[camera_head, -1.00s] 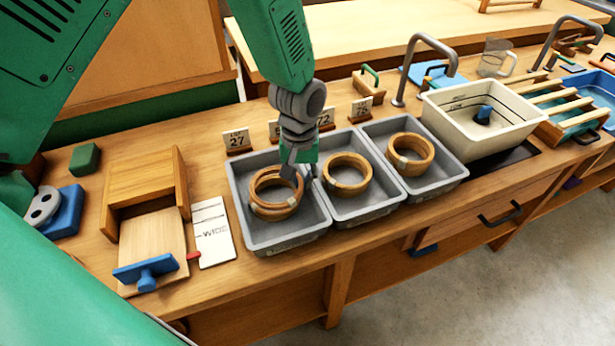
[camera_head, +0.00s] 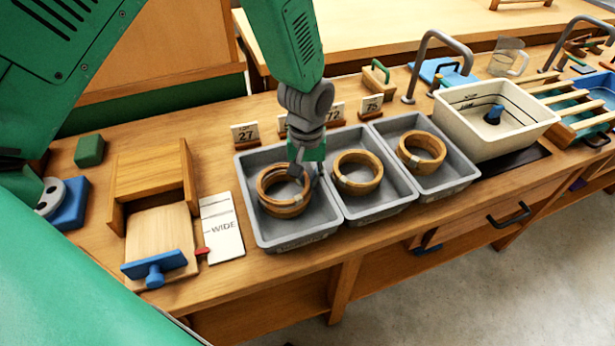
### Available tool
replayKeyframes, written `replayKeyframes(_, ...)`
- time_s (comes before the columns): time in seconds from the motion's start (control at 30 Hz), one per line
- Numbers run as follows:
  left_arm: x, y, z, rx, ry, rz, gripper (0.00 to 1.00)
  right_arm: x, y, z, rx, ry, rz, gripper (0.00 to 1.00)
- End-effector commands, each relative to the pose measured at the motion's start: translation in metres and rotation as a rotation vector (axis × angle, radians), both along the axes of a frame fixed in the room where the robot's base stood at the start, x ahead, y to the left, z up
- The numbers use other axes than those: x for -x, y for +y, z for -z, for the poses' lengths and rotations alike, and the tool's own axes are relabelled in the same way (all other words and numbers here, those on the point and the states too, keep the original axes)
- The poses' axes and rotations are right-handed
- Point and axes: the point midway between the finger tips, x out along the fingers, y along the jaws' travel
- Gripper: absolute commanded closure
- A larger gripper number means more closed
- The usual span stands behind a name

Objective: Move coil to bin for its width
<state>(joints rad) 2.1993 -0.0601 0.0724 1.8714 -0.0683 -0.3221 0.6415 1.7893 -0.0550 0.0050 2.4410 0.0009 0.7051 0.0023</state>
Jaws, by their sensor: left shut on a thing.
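A wound brown coil (camera_head: 271,206) sits in the left grey bin (camera_head: 259,229). My left gripper (camera_head: 304,174) points down into that bin and is shut on the coil's right rear side; the fingertips partly cover the rim there. The coil looks low in the bin, and I cannot tell whether it touches the floor. Similar coils lie in the middle bin (camera_head: 384,208), coil (camera_head: 358,188), and in the right bin (camera_head: 445,187), coil (camera_head: 421,168). My right gripper is not in view.
Number cards, one reading 27 (camera_head: 245,135), stand behind the bins, partly hidden by my gripper. A white card marked WIDE (camera_head: 223,238) lies beside a wooden slide fixture (camera_head: 157,236) at the left. A cream basin (camera_head: 475,129) stands at the right.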

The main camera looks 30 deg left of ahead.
Motion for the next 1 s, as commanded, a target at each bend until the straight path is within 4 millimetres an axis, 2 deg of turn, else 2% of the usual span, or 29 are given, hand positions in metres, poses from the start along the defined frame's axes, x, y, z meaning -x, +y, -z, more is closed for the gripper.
replayKeyframes(0.4, 0.0003, 0.0011, -0.0003, -0.002, 0.001, 0.001, 1.00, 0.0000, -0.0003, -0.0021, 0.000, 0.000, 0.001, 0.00)
replayKeyframes(0.43, 0.0003, 0.0013, -0.0002, -0.001, 0.000, 0.001, 0.86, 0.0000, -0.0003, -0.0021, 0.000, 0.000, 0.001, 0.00)
replayKeyframes(0.5, 0.0001, 0.0013, -0.0001, -0.001, 0.000, 0.001, 0.65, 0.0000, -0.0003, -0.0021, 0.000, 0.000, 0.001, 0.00)
replayKeyframes(1.0, -0.0014, 0.0004, -0.0012, -0.002, -0.004, 0.001, 0.65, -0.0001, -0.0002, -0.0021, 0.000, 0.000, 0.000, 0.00)
